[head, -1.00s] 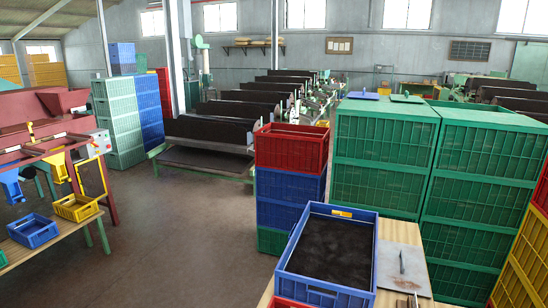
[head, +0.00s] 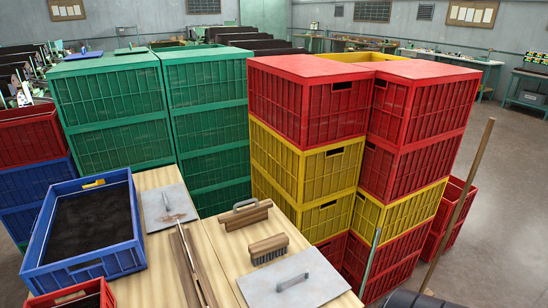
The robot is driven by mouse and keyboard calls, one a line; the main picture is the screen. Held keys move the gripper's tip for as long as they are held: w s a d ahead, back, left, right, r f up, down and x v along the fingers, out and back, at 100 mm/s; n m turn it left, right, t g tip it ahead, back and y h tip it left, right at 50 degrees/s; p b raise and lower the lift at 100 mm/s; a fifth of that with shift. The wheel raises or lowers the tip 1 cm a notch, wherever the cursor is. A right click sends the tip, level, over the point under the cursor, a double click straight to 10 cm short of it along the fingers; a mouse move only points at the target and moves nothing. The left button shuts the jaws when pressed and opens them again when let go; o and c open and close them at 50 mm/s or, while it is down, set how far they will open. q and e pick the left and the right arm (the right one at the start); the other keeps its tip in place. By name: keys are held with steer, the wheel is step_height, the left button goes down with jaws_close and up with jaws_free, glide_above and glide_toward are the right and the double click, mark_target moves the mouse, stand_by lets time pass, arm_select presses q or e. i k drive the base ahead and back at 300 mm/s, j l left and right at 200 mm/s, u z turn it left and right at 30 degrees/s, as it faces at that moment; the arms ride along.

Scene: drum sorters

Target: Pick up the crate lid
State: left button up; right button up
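No single thing stands out for certain as the crate lid. A thin flat blue piece (head: 82,53) and a small flat green piece (head: 131,50) lie on top of the green crate stack (head: 112,118) at the back left. The red crate stack (head: 315,100) has flat closed red tops. Two flat grey plates with handles lie on the wooden table: one by the blue crate (head: 85,262), the grey plate (head: 160,200), and a larger grey plate (head: 310,272) at the front. Neither of my grippers is in view.
The wooden table (head: 215,240) also holds two wooden-backed tools, a handled block (head: 246,214) and a brush (head: 268,249), and long strips. The blue crate is full of dark material. A wooden pole (head: 462,215) leans at the right. Free floor (head: 510,200) lies beyond.

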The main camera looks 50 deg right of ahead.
mark_target(304, 279)
steer(key=l+z, duration=0.15)
steer(key=z, duration=1.55)
steer(key=u, duration=1.9)
steer(key=z, duration=1.85)
steer(key=k+j+z, duration=0.2)
steer(key=i, duration=0.05)
